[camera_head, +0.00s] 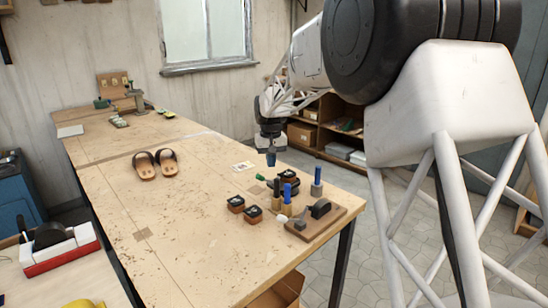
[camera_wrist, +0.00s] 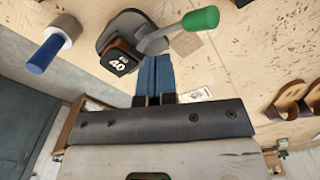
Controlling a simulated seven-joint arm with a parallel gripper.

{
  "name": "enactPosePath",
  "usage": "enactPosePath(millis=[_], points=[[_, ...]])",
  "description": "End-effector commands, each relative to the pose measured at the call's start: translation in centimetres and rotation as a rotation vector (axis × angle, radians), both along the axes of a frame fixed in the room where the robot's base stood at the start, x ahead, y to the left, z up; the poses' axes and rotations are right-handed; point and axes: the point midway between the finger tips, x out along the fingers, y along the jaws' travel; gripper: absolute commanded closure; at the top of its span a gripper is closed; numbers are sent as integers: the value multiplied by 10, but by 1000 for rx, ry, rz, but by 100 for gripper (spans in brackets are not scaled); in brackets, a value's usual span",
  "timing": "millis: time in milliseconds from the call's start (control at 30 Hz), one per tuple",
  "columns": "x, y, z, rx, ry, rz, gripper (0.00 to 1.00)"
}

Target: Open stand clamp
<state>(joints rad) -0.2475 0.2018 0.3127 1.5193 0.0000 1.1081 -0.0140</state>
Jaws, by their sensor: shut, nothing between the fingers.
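The stand clamp (camera_wrist: 120,30) shows at the top of the wrist view: a dark base, a grey metal lever and a green handle (camera_wrist: 201,18). A dark block marked 40 (camera_wrist: 119,62) sits at the clamp. In the head view the green handle (camera_head: 260,177) is small, and the stand is partly hidden among tools near the table's right edge. My gripper (camera_head: 271,158) points down above the table, near the green handle. Its blue fingers (camera_wrist: 155,75) are together and empty, beside the marked block in the picture. I cannot tell whether they touch anything.
A blue-handled tool (camera_wrist: 48,50) stands beside the clamp. Other blue-handled tools, small dark blocks (camera_head: 236,204) and a wooden board with a black piece (camera_head: 320,209) are close by. A pair of sandals (camera_head: 155,165) lies farther left. The middle of the table (camera_head: 200,220) is clear.

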Motion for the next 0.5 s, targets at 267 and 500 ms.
enactPosePath(millis=[267,500], points=[[2,-2,20,0,-1,0,100],[4,-4,37,1,-2,0,100]])
